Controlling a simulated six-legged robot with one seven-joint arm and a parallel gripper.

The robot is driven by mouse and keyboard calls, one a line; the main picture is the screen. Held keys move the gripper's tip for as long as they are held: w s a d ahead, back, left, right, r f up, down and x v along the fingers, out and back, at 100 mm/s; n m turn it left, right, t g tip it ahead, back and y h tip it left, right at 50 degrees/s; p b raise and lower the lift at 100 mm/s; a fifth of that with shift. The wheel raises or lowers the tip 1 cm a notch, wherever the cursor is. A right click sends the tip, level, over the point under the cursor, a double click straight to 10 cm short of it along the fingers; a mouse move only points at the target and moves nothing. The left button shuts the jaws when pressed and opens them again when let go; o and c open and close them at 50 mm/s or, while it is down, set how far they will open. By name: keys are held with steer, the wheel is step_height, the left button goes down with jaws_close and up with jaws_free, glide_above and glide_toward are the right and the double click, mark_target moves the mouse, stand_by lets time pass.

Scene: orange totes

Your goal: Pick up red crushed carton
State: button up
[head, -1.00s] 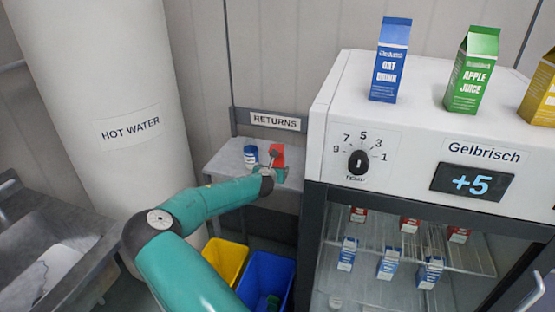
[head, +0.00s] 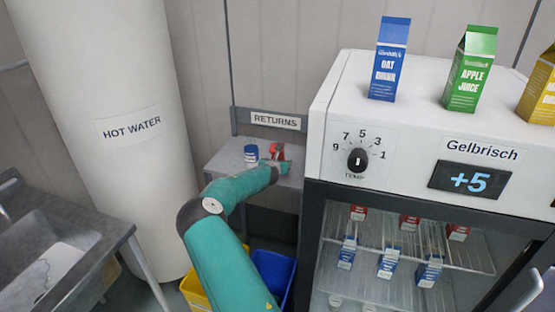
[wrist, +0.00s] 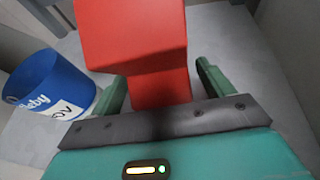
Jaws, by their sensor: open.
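The red crushed carton (head: 277,149) stands on the grey returns shelf (head: 229,159). In the wrist view the red carton (wrist: 135,40) fills the upper middle, bent into an upper and a lower block. My gripper (head: 277,161) is at the carton on the shelf. In the wrist view my gripper (wrist: 160,88) is open, with one green finger on each side of the carton's lower part.
A blue and white tub (head: 251,155) stands left of the carton; it also shows in the wrist view (wrist: 48,84). The white fridge (head: 318,130) is close on the right. Yellow (head: 195,292) and blue (head: 273,270) bins stand below the shelf.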

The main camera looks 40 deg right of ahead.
steer(key=shift+c, duration=0.2)
steer(key=c, duration=1)
steer(key=shift+r, duration=0.1)
